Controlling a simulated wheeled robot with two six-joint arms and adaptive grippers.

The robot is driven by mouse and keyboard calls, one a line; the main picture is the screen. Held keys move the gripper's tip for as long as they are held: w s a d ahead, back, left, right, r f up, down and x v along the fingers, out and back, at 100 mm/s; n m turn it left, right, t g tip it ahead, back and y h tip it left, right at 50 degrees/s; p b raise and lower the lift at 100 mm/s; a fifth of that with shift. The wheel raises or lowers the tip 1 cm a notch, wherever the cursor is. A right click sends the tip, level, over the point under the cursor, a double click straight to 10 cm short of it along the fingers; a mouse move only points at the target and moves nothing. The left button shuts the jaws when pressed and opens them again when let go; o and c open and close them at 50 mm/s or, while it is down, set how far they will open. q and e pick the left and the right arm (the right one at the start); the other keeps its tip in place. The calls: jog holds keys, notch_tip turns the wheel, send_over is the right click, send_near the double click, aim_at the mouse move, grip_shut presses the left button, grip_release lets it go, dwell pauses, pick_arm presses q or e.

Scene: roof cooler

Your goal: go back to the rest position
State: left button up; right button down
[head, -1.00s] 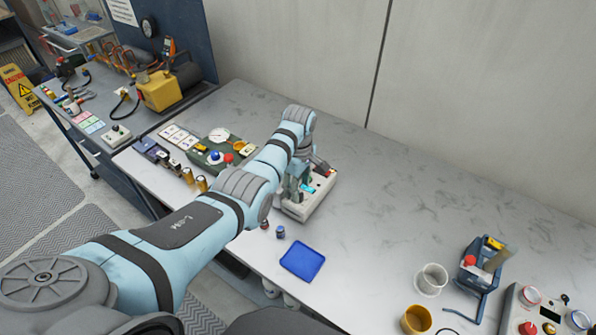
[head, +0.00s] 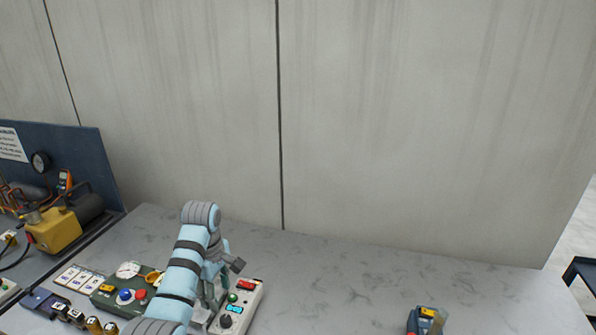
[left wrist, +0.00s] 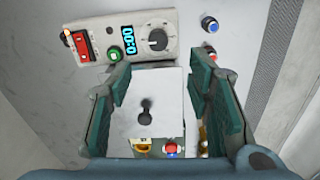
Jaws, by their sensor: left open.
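My left gripper (head: 220,278) is over the left side of the pale control box (head: 252,298) on the bench in the head view. In the left wrist view my left gripper (left wrist: 158,95) has its two teal-grey fingers spread wide apart. A pale plate (left wrist: 170,92) with a dark keyhole-shaped slot shows between them. I cannot tell if the fingers touch it. My right gripper is in neither view.
A green panel (head: 104,300) with a gauge and knobs is left of my arm. A yellow pump (head: 56,232) stands further left. A blue-grey tool (head: 424,320) sits at the front right. The grey bench (head: 340,285) between box and tool is clear, with a wall (head: 400,130) behind.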

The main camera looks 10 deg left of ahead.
pick_arm(q)
jog(key=s+f+m, duration=0.2)
jog(key=s+f, duration=0.2)
jog(key=s, duration=0.1)
jog(key=s+f+m+t, duration=0.1)
jog(key=s+f+m, duration=0.2)
jog(key=s+f, duration=0.2)
jog(key=s+f+m+y, duration=0.1)
jog(key=s+f+m, duration=0.2)
jog(key=s+f, duration=0.1)
jog(key=shift+s+a+f+t, duration=0.1)
jog(key=shift+s+f+t, duration=0.3)
jog(key=shift+s, duration=0.15)
jog(key=s+d+r+m+t, duration=0.15)
jog(key=s+m, duration=0.25)
jog(key=s, duration=0.4)
jog(key=s+r+m, duration=0.2)
jog(key=s+m, duration=0.2)
jog(key=s, duration=0.5)
notch_tip(320, 180, down, 25)
jog(key=s+a+g+b, duration=0.1)
jog(key=s+a+b, duration=0.1)
jog(key=b, duration=0.2)
jog(key=s+f+g+b, duration=0.1)
jog(key=s+f, duration=1.2)
jog(key=shift+s+a+f+b, duration=0.15)
jog(key=shift+a+f+b, duration=0.05)
jog(key=shift+b, duration=0.2)
